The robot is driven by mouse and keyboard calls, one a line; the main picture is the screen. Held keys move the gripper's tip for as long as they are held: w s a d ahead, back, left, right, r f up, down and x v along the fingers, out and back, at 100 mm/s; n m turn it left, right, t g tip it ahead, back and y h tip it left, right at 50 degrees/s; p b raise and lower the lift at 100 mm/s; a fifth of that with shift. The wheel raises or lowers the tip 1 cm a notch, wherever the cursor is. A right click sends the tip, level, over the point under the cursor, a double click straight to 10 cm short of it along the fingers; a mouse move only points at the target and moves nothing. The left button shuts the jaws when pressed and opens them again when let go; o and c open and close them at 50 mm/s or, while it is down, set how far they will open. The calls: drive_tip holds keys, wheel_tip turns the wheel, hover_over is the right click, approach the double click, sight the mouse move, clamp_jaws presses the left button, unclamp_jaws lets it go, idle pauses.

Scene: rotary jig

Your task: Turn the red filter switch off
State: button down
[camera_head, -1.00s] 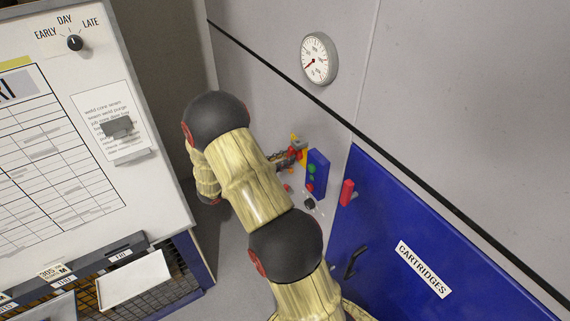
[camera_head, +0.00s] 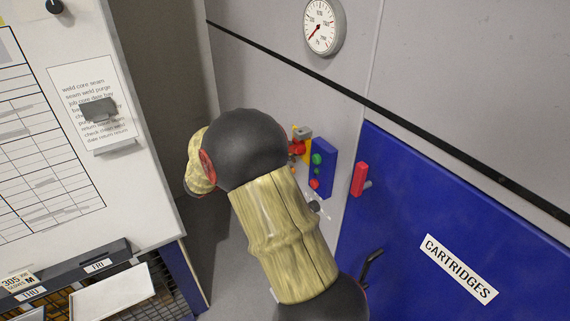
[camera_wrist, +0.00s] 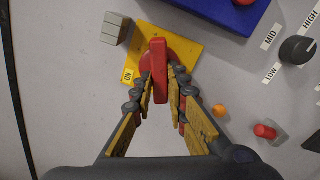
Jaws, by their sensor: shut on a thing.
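The red filter switch (camera_wrist: 159,68) is in the middle of the wrist view, on a yellow plate (camera_wrist: 190,50) fixed to the grey wall. Its handle runs nearly up and down in that view. A small ON label (camera_wrist: 128,75) is at the plate's left edge. My gripper (camera_wrist: 160,88) has its fingers on either side of the handle and is shut on it. In the head view the red switch (camera_head: 297,148) shows just right of my arm's dark joint, in front of the yellow plate (camera_head: 304,131). My gripper is hidden behind my arm there.
A blue box with green and red buttons (camera_head: 320,166) is close to the right of the switch. A grey block (camera_wrist: 115,29) is at the plate's upper left. A black LOW-MID-HIGH knob (camera_wrist: 297,50) and red button (camera_wrist: 265,131) are right. A blue CARTRIDGES door (camera_head: 420,215) is farther right.

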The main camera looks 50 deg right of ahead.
drive_tip(key=m+b, duration=0.4)
drive_tip(key=b, duration=0.2)
drive_tip(key=shift+m+b, duration=0.3)
drive_tip(key=shift+r, duration=0.1)
drive_tip(key=c, duration=1.8)
unclamp_jaws()
drive_tip(key=shift+o, duration=0.2)
drive_tip(key=v, duration=1.2)
